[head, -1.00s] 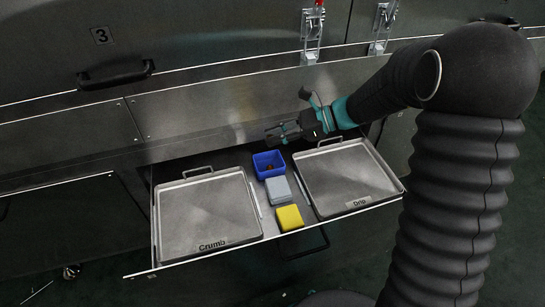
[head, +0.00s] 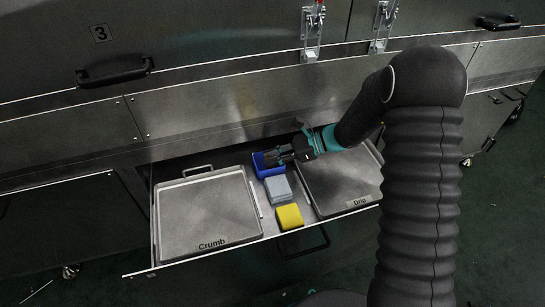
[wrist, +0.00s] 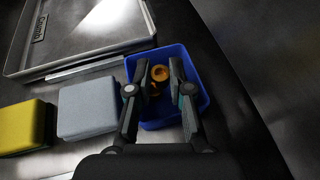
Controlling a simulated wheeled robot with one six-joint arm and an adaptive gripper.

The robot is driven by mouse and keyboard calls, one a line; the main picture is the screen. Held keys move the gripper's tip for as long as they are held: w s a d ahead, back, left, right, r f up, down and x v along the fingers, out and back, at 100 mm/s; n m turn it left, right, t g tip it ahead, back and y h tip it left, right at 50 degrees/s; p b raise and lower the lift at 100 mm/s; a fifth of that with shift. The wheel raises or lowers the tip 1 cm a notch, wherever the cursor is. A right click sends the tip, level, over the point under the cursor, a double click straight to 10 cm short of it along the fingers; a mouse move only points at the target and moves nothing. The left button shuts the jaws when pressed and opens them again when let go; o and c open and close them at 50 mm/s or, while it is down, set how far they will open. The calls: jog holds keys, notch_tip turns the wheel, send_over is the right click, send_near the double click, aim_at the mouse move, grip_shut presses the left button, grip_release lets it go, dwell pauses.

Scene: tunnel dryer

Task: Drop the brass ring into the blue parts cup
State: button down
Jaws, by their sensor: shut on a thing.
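The blue parts cup (head: 262,171) stands at the back of the pulled-out drawer, between the two trays. It also shows in the wrist view (wrist: 198,87). My gripper (head: 272,157) is over the cup, reaching in from the right. In the wrist view my gripper (wrist: 160,72) has its fingertips inside the cup's outline, shut on the brass ring (wrist: 160,72). Another brass-coloured bit shows just below the ring between the fingers; I cannot tell whether it is separate. How far the ring is above the cup floor is unclear. In the head view my gripper hides the ring.
A grey box (head: 278,188) and a yellow box (head: 289,216) stand in a row in front of the cup. The Crumb tray (head: 207,208) lies to the left, the Drip tray (head: 342,185) to the right. The steel dryer wall (head: 220,118) rises close behind the drawer.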

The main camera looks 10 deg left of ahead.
jog(key=shift+w+a+f, duration=0.1)
jog(key=shift+f, duration=0.1)
jog(key=shift+f, duration=0.2)
jog(key=c, duration=1.3)
grip_release()
jog(key=shift+c, duration=0.2)
jog(key=shift+r, duration=0.1)
